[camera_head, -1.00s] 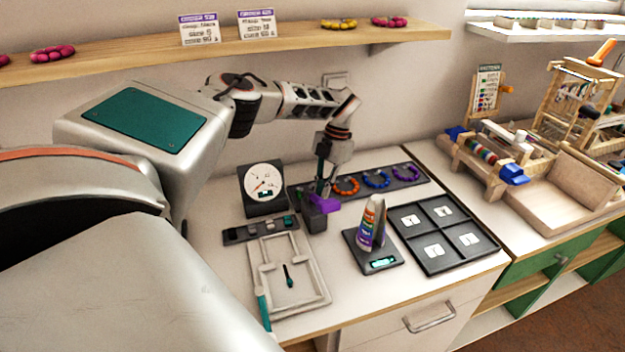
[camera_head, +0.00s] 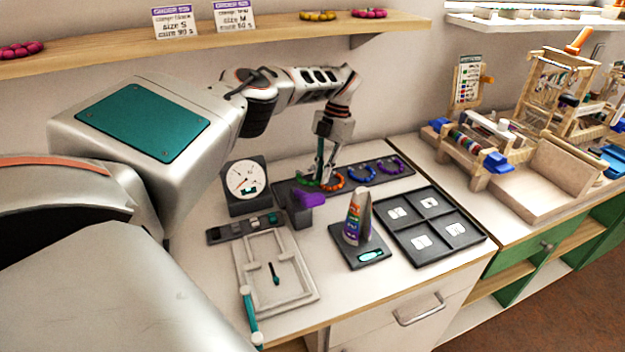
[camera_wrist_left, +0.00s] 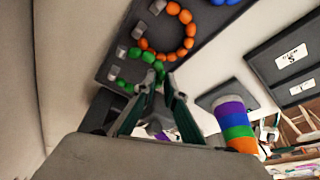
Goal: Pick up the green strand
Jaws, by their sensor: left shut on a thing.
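The green strand (camera_head: 304,181) lies at the left end of a dark rack, beside the orange strand (camera_head: 333,183). In the left wrist view the green strand (camera_wrist_left: 146,76) curves up between the fingertips, with the orange strand (camera_wrist_left: 184,40) close beyond it. My left gripper (camera_head: 321,180) points down at the rack, and its fingertips also show in the left wrist view (camera_wrist_left: 160,82). It is shut on the green strand, near the orange beads. Part of the strand is hidden by the fingers. My right gripper is not in view.
The dark rack (camera_head: 380,181) also holds blue (camera_head: 362,173) and purple (camera_head: 391,166) strands. A purple-topped block (camera_head: 306,198) stands just in front of the gripper. A dial (camera_head: 246,182) stands left, a striped cone (camera_head: 357,217) and a divided tray (camera_head: 466,255) right.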

